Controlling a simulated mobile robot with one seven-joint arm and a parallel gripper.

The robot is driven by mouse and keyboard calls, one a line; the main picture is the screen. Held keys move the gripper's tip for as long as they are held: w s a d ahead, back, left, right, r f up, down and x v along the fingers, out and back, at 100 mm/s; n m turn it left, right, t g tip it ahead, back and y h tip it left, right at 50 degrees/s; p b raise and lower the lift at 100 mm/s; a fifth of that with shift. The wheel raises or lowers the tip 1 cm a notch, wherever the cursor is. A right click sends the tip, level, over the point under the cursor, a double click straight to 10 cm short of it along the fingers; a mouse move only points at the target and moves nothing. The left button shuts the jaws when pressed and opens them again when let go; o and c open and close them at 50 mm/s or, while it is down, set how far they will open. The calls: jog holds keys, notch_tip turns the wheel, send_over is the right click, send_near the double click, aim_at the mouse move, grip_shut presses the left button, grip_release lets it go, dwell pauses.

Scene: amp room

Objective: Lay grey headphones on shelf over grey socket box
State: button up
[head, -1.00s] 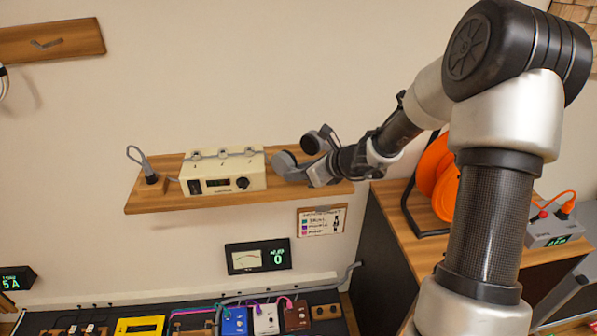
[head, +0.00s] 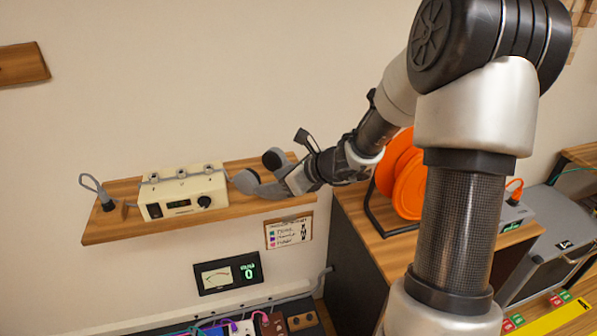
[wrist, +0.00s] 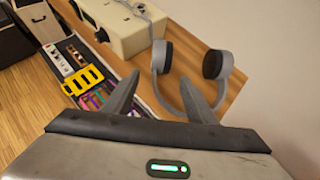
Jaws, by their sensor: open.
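The grey headphones (head: 268,190) are at the right end of the wooden wall shelf (head: 150,227), beside the cream amplifier box (head: 182,192), and appear to rest on the shelf. In the wrist view the two round cups of the headphones (wrist: 214,64) point away from me. My gripper (head: 292,182) is at the headphones from the right. In the wrist view my gripper (wrist: 156,98) is open, with its right finger overlapping the headband; I cannot tell whether they touch. A pale grey box (head: 243,327), perhaps the socket box, stands below the shelf, partly cut off.
A grey plug on a stand (head: 105,200) is at the shelf's left end. A meter (head: 228,274) and a small chart (head: 289,233) hang below the shelf. Orange discs (head: 408,185) and another grey box (head: 512,216) stand on the cabinet at right.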

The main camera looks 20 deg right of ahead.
jog(key=p+v, duration=0.1)
jog(key=v, duration=1)
jog(key=shift+r, duration=0.1)
